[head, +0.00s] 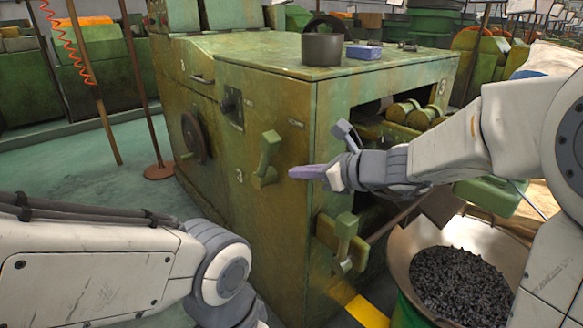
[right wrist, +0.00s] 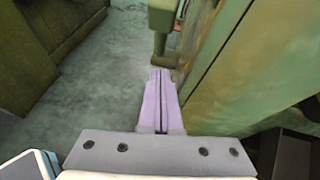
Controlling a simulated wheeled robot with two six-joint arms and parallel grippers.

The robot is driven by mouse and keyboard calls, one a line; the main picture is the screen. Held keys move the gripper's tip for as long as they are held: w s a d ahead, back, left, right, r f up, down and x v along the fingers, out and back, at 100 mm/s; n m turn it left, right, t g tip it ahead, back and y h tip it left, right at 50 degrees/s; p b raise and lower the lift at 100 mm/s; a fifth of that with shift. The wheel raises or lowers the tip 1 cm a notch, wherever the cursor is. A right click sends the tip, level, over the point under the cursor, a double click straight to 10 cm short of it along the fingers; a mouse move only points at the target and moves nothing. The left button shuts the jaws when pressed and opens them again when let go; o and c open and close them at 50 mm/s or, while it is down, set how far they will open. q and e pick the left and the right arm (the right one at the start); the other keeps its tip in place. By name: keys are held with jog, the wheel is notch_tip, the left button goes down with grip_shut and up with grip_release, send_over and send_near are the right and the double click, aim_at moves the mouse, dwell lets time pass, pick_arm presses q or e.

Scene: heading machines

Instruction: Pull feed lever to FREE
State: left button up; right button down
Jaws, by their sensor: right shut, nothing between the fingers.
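A green lever (head: 267,158) with a thick grip stands on the left face of a green machine (head: 262,95), tilted slightly. A small label beside it is too blurred to read. A second green lever (head: 346,236) sits lower, near the machine's front corner. I cannot tell from lettering which is the feed lever. My right gripper (head: 292,173), with lilac fingers, is shut and empty, just right of the upper lever. In the right wrist view the shut fingers (right wrist: 161,75) point at the lower part of a green lever (right wrist: 163,22), with contact unclear. My left gripper is out of view.
A handwheel (head: 194,138) is on the machine's left face. A dark pot (head: 322,48) and a blue box (head: 364,51) stand on its top. A bowl of dark small parts (head: 400,246) is at lower right. Open floor (head: 95,170) lies left.

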pick_arm(q)
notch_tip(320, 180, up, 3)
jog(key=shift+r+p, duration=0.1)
jog(key=shift+p, duration=0.95)
pick_arm(e)
jog(key=v, duration=0.8)
jog(key=shift+r, duration=0.15)
